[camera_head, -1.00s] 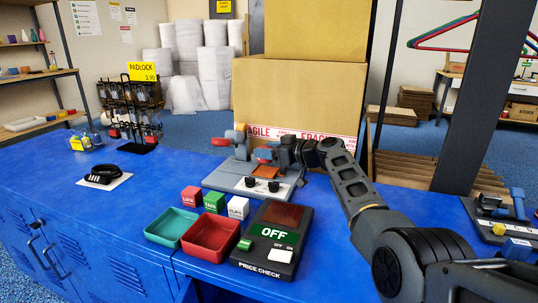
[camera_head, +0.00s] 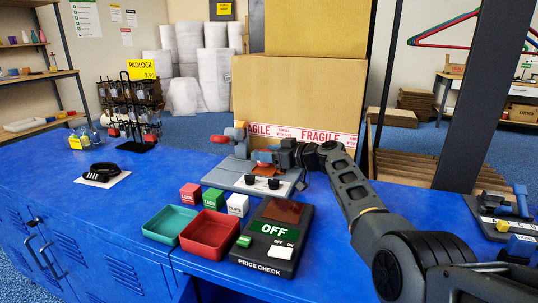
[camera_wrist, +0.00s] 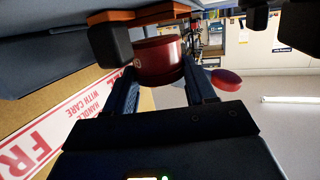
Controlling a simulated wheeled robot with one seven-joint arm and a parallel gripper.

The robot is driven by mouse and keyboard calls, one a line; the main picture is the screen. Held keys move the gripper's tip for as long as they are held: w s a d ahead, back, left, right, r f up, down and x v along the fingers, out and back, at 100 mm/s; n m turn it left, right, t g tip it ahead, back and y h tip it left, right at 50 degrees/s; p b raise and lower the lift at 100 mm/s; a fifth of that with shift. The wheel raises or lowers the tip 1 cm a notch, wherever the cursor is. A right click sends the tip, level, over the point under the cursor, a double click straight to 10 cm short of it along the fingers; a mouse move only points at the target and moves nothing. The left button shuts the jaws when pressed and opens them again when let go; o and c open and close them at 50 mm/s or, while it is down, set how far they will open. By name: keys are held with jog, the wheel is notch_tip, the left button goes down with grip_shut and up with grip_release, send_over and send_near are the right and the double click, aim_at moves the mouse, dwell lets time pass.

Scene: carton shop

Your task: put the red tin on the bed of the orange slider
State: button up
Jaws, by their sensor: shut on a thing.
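My gripper (camera_head: 268,157) is shut on the red tin (camera_wrist: 158,63), which sits between the two fingers in the wrist view. In the head view only a small reddish part of the tin shows in front of the jaws. The orange slider (camera_wrist: 138,16) is a flat orange strip at the top of the wrist view, right beside one end of the tin. I cannot tell whether the tin touches it.
The grey machine (camera_head: 232,181) has black knobs in front and a red handle (camera_head: 221,139) at left. Before it stand red, green and white blocks, a teal tray (camera_head: 150,236), a red tray (camera_head: 188,244) and a price-check box (camera_head: 265,264). A large carton (camera_head: 290,90) stands behind.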

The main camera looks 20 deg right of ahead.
jog(key=shift+f, duration=0.15)
jog(key=o, duration=1.2)
jog(key=shift+r+p, duration=0.9)
jog(key=shift+p, duration=0.3)
jog(key=p+v, duration=0.1)
jog(key=v, duration=0.5)
jog(key=p+v, duration=0.1)
jog(key=v, duration=0.4)
jog(key=shift+s+d+f, duration=0.15)
jog(key=shift+s+d, duration=0.1)
jog(key=shift+s, duration=0.15)
